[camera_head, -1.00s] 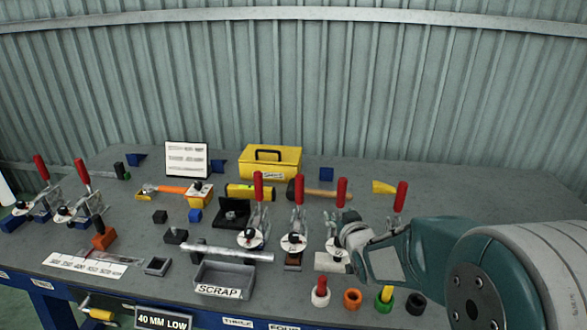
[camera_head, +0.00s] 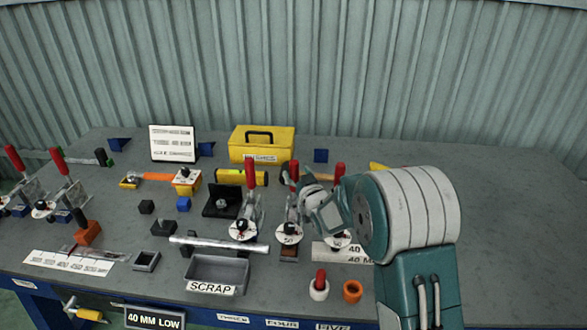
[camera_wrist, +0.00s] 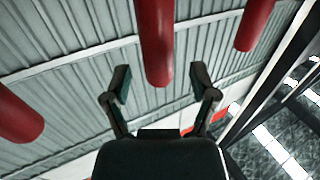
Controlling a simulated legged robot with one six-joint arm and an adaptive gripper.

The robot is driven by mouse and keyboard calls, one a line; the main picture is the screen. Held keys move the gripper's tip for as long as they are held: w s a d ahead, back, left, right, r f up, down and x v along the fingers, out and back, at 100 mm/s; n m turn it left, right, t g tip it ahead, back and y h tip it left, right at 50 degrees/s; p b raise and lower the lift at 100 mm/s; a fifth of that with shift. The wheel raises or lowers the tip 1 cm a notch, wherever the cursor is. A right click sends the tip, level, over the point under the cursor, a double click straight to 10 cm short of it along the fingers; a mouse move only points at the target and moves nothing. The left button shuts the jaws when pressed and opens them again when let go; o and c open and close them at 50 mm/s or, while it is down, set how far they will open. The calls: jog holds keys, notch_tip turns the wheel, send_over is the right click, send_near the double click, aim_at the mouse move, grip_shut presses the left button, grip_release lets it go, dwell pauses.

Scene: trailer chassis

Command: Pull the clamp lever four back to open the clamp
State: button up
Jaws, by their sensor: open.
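Clamp four (camera_head: 289,233) stands on the bench above the FOUR label, and its red lever handle (camera_head: 294,172) is upright, partly hidden by my gripper (camera_head: 299,182). In the wrist view, my gripper (camera_wrist: 160,85) is open. A red lever handle (camera_wrist: 157,40) shows between its two fingers, with its rounded end near the fingertips. The fingers are not closed on it; I cannot tell whether either touches it. Two more red handles show, one at the left (camera_wrist: 20,118) and one at the upper right (camera_wrist: 255,22).
Clamp three (camera_head: 245,228) stands close on the left. Clamp five (camera_head: 340,238), partly behind my arm, stands close on the right. A SCRAP bin (camera_head: 217,272), a metal bar (camera_head: 220,245) and a yellow toolbox (camera_head: 262,143) are nearby. The right bench top is clear.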

jog(key=shift+x, duration=1.05)
jog(key=shift+w, duration=0.3)
grip_shut()
jog(key=shift+a, duration=0.1)
